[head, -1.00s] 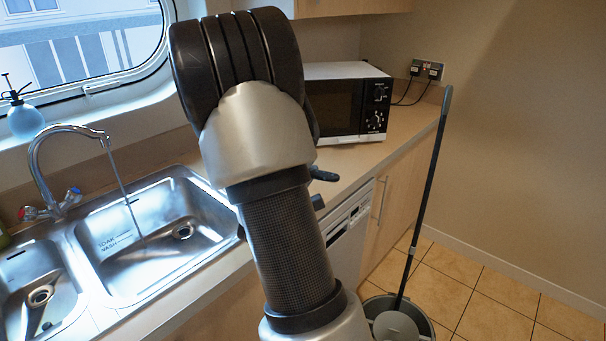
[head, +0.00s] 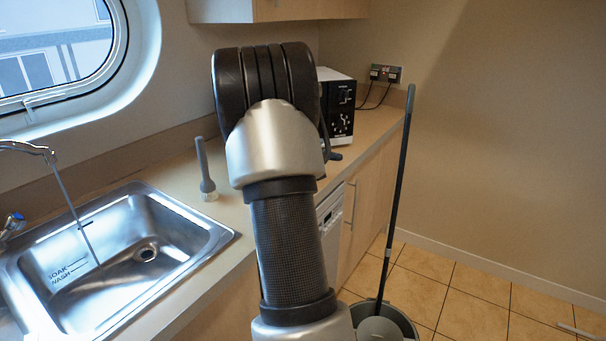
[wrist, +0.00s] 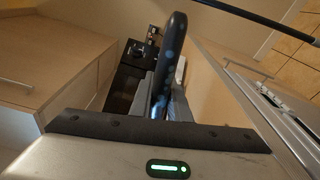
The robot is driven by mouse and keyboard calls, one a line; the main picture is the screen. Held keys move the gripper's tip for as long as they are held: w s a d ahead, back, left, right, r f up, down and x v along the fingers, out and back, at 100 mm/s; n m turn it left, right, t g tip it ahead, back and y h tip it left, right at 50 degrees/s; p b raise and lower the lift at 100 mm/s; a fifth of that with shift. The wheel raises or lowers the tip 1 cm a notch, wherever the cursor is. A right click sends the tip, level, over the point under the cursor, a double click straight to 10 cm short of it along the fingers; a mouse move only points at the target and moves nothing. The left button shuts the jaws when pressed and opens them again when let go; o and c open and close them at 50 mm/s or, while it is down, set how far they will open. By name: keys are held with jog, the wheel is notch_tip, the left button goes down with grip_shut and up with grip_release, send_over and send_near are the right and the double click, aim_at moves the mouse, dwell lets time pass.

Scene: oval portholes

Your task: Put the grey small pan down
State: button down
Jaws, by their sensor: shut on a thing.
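In the wrist view my gripper (wrist: 162,108) is shut on a dark, long, rounded handle, which I take to be that of the grey small pan (wrist: 174,45). The handle points up in that picture. The pan's body cannot be made out there. In the head view my arm covers the gripper and most of what it holds. Only a small dark piece shows at the arm's right edge, in front of the microwave, and I cannot tell whether it is handle or finger.
The worktop (head: 185,188) holds a sink (head: 150,225) with a tap at left, an upright grey brush (head: 205,172), and a microwave (head: 340,112) partly behind my arm. A mop (head: 394,200) stands in a bucket (head: 405,322) on the tiled floor at right.

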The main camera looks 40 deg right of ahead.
jog(key=shift+f+b, duration=0.35)
jog(key=shift+f, duration=2.6)
jog(key=c, duration=1.7)
grip_release()
jog(key=shift+o, duration=0.2)
